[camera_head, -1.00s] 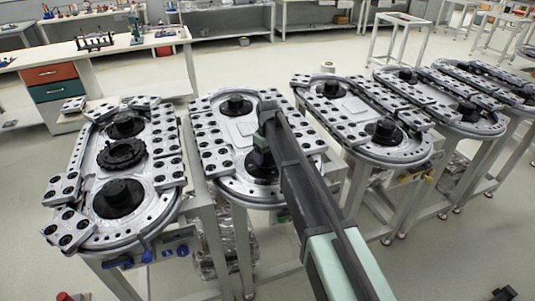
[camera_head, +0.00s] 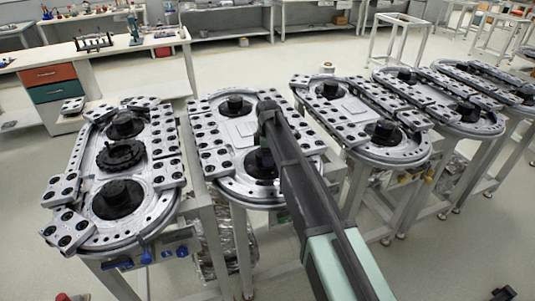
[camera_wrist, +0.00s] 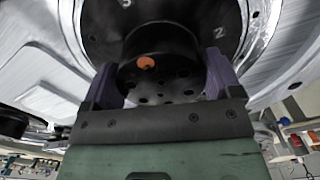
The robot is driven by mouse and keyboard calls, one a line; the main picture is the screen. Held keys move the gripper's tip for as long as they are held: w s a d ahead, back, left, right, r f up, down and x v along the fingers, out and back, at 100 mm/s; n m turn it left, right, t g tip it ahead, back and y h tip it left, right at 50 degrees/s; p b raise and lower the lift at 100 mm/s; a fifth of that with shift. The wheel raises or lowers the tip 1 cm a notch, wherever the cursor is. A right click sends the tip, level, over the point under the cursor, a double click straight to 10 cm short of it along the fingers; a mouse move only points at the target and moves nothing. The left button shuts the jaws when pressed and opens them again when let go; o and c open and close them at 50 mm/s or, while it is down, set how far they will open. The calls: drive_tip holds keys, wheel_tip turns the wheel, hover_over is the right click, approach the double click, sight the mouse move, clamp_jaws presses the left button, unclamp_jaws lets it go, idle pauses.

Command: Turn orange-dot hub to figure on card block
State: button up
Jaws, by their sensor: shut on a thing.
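The orange-dot hub (camera_wrist: 160,50) is a black cylinder with small holes in its end face, on a wider black disc. Its orange dot (camera_wrist: 145,62) is left of the hub's centre in the wrist view. My gripper (camera_wrist: 165,74) is shut on the hub, with one purple finger on each side. A pale figure 2 (camera_wrist: 219,33) is on the black disc, up and right of the hub; another mark at the top edge is cut off. In the head view my arm covers part of the hub's disc (camera_head: 261,166). A pale square, perhaps the card block (camera_head: 243,128), shows no readable figure.
The same ring track has another black hub (camera_head: 235,105) at its far end. Similar tracks stand close by: one at left (camera_head: 172,208) and several to the right. Grey blocks with black holes line the track edges. Floor shows between the stands.

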drive_tip(key=shift+n, duration=0.6)
drive_tip(key=o, duration=0.8)
drive_tip(key=shift+c, duration=0.2)
wheel_tip(320, 180, up, 11)
drive_tip(key=p, duration=1.1)
drive_tip(key=shift+f, duration=0.1)
